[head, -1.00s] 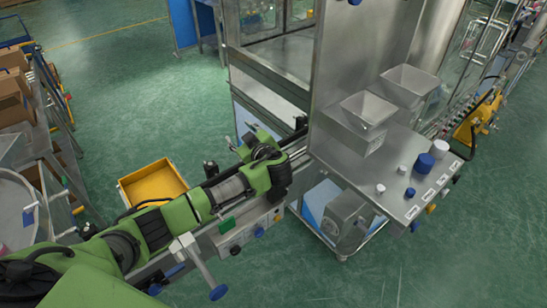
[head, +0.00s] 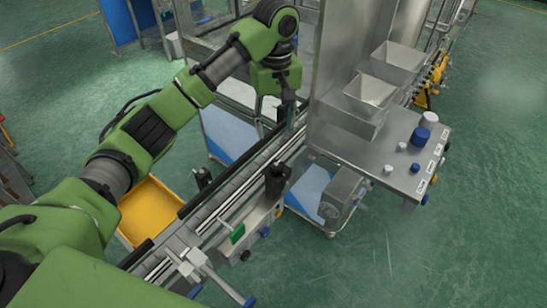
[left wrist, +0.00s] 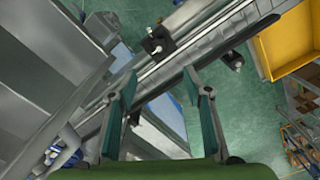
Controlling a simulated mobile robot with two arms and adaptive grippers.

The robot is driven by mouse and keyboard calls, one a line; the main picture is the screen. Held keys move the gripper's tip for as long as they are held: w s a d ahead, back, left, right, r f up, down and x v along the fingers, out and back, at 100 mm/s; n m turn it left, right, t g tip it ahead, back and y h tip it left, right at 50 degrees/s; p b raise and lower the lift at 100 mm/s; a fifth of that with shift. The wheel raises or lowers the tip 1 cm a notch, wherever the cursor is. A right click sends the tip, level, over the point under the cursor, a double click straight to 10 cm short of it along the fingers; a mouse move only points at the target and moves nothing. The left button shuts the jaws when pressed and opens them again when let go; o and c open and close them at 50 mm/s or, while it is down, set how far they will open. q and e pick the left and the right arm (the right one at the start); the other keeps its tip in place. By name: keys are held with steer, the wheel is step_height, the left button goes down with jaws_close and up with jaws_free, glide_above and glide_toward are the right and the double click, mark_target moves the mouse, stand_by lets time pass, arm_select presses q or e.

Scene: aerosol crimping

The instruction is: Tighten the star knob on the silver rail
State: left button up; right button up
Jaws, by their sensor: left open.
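The silver rail (head: 232,202) runs diagonally along the conveyor toward the machine housing; it also crosses the left wrist view (left wrist: 190,45). Black clamp blocks stand at it: one on the near side (head: 277,182), one on the far side (head: 203,179). In the left wrist view a black block (left wrist: 158,42) sits beyond the fingertips and a smaller one (left wrist: 232,60) to the right. I cannot tell which carries the star knob. My left gripper (head: 290,122) hangs over the conveyor near the housing; its teal fingers (left wrist: 161,76) are apart and empty. My right gripper is not in view.
The steel housing (head: 335,70) and its shelf with hoppers (head: 372,90) and blue and white caps stand close right of my left gripper. A yellow bin (head: 148,208) is left of the conveyor. A blue-handled lever (head: 225,285) juts out at the near end.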

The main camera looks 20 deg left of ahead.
arm_select(q)
glide_above(276, 164)
steer(key=f, duration=0.6)
steer(key=shift+d, duration=0.25)
steer(key=f, duration=0.6)
steer(key=shift+a, duration=0.25)
steer(key=shift+f, duration=0.8)
steer(key=c, duration=0.9)
steer(key=shift+c, duration=1)
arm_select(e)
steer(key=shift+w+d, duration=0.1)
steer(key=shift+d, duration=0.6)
